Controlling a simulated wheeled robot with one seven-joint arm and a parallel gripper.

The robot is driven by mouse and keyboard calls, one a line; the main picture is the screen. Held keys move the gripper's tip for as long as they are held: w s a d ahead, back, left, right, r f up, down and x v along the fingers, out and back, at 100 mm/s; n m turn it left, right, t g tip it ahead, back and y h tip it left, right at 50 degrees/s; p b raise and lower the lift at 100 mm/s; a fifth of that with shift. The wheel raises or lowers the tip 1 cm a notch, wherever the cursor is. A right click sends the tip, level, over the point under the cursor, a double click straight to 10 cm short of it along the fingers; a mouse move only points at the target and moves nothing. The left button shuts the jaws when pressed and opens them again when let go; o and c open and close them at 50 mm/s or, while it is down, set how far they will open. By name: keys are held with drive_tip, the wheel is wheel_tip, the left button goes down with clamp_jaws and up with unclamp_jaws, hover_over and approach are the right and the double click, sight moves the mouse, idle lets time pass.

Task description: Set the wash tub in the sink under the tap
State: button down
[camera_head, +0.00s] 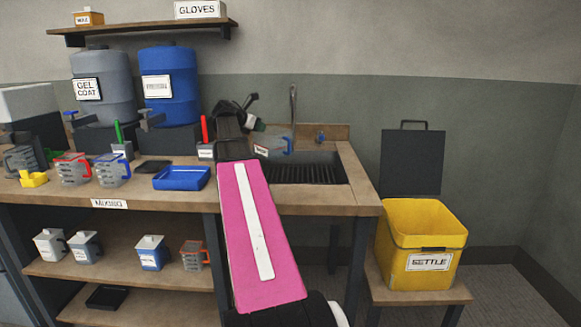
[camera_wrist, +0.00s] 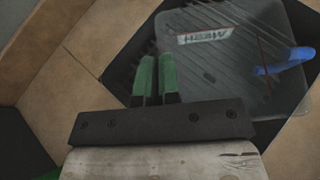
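The wash tub (camera_head: 272,145) is a see-through container with a blue handle and a white label. In the wrist view the tub (camera_wrist: 235,65) fills the upper right, its label reading upside down. My gripper (camera_wrist: 156,75) has green fingertips close together at the tub's left wall, one on each side of it, so it looks shut on the wall. The sink (camera_head: 310,170) is a dark basin with a ridged floor, set in the counter. The tub is over its back left part; I cannot tell whether it touches the floor. The tap (camera_head: 293,105) rises behind the sink.
The wooden counter (camera_head: 355,185) surrounds the sink. Left of my arm are a blue tray (camera_head: 181,178), measuring jugs (camera_head: 72,170) and two drums (camera_head: 168,88). A yellow SETTLE bin (camera_head: 425,240) with its lid raised stands at the right. The front of the sink is clear.

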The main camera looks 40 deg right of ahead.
drive_tip(key=w+d+f, duration=0.2)
drive_tip(key=d+f, duration=0.9)
drive_tip(key=shift+w+d, duration=0.25)
drive_tip(key=shift+d, duration=0.1)
drive_tip(key=shift+f, duration=0.1)
drive_tip(key=c, duration=1.3)
unclamp_jaws()
drive_tip(key=shift+c, duration=0.2)
drive_tip(key=w+v, duration=0.1)
drive_tip(key=v, duration=1.1)
drive_tip(key=shift+s, duration=0.5)
